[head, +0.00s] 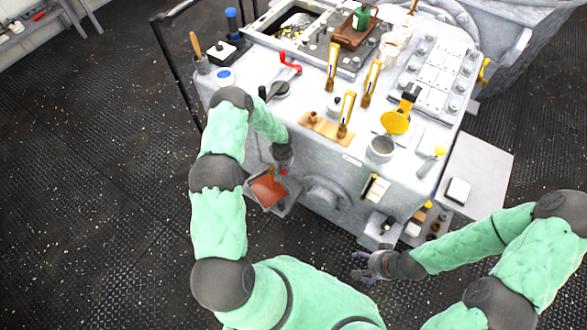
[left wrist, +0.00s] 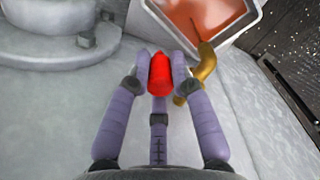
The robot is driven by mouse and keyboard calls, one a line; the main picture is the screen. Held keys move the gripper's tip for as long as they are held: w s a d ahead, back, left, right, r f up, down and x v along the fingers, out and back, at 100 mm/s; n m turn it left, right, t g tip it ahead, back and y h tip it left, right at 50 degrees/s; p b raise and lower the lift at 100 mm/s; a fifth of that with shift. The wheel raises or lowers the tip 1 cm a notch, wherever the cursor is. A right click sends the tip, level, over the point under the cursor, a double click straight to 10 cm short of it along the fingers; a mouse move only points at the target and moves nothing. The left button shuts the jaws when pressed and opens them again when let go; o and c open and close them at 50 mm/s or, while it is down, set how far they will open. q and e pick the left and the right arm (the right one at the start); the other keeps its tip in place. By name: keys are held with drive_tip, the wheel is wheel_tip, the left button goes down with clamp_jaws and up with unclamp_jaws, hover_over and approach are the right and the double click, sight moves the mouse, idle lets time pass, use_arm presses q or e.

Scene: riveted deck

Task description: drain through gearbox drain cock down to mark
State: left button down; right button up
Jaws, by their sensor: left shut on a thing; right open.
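My left gripper (left wrist: 160,75) is shut on a red handle (left wrist: 159,76), the drain cock's lever by its look. A brass curved spout (left wrist: 203,68) shows beside it in the left wrist view. Its outlet points toward a tray (head: 289,208) holding orange-brown liquid (head: 267,190); the tray also shows in the left wrist view (left wrist: 258,16). In the head view my left gripper (head: 283,171) is at the housing's front face, just above the tray. No flow can be made out. I cannot make out a mark. My right gripper (head: 364,267) is open and empty, low over the deck.
The grey machine housing (head: 330,160) carries brass-yellow levers (head: 372,78), a metal cup (head: 381,149), a yellow funnel-like piece (head: 395,122) and a red crank (head: 290,62). A side shelf (head: 480,165) stands at right. The dark riveted deck (head: 110,200) is clear at left.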

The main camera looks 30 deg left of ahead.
use_arm(q)
drive_tip(key=shift+s+f, duration=0.1)
drive_tip(key=shift+s, duration=0.1)
drive_tip(key=c, duration=1.1)
unclamp_jaws()
drive_tip(key=shift+w+r, duration=0.1)
drive_tip(key=shift+r, duration=0.6)
wheel_tip(320, 180, up, 11)
drive_tip(key=shift+f, duration=0.15)
